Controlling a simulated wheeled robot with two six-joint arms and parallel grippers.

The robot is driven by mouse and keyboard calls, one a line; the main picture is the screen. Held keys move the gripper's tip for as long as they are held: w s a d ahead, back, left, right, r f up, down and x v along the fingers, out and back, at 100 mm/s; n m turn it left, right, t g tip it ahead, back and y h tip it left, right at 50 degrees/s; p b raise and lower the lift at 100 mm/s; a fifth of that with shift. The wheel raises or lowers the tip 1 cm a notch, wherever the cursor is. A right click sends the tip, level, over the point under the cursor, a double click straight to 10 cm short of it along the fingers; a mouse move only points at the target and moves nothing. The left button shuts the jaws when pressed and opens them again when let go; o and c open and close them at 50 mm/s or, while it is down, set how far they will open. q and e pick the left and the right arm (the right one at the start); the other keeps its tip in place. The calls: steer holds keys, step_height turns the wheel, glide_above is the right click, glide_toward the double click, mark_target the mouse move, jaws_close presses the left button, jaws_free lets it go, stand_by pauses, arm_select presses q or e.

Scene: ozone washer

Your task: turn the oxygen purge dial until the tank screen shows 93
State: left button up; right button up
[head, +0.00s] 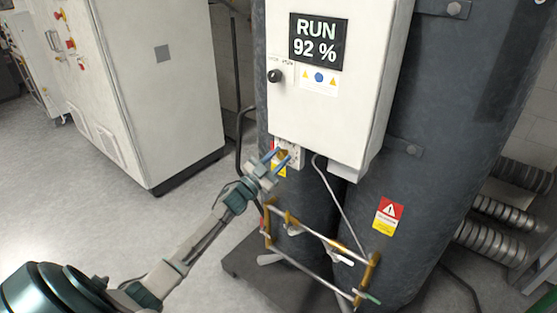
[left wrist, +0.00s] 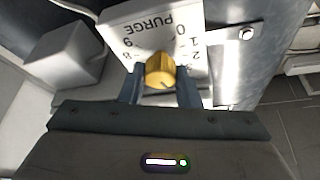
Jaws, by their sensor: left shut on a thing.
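The tank screen (head: 318,41) on the white control box reads "RUN 92 %". The purge dial (left wrist: 160,70) is a yellow-brass knob on a white plate (left wrist: 135,28) marked PURGE with digits around it. The plate is upside down in the left wrist view. My left gripper (left wrist: 160,88) has one finger on each side of the knob and is shut on it. In the head view the left gripper (head: 276,158) is at the small dial plate (head: 294,151) under the box, and its fingers partly hide the dial. My right gripper is not in view.
The white control box (head: 335,110) hangs on dark tanks (head: 440,130), with a black knob (head: 275,76) on its front. A white cabinet (head: 150,90) is at the left, with open floor between.

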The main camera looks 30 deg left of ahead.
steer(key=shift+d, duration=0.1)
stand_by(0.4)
arm_select(q)
steer(key=o, duration=0.8)
steer(key=shift+o, duration=0.9)
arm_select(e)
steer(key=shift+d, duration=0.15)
arm_select(q)
steer(key=shift+s+f, duration=0.2)
steer(key=shift+s, duration=0.05)
steer(key=b+v, duration=0.3)
steer(key=v, duration=0.7)
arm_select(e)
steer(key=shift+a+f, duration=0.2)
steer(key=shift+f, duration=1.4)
arm_select(q)
steer(key=shift+s+a, duration=0.1)
steer(key=shift+a, duration=0.1)
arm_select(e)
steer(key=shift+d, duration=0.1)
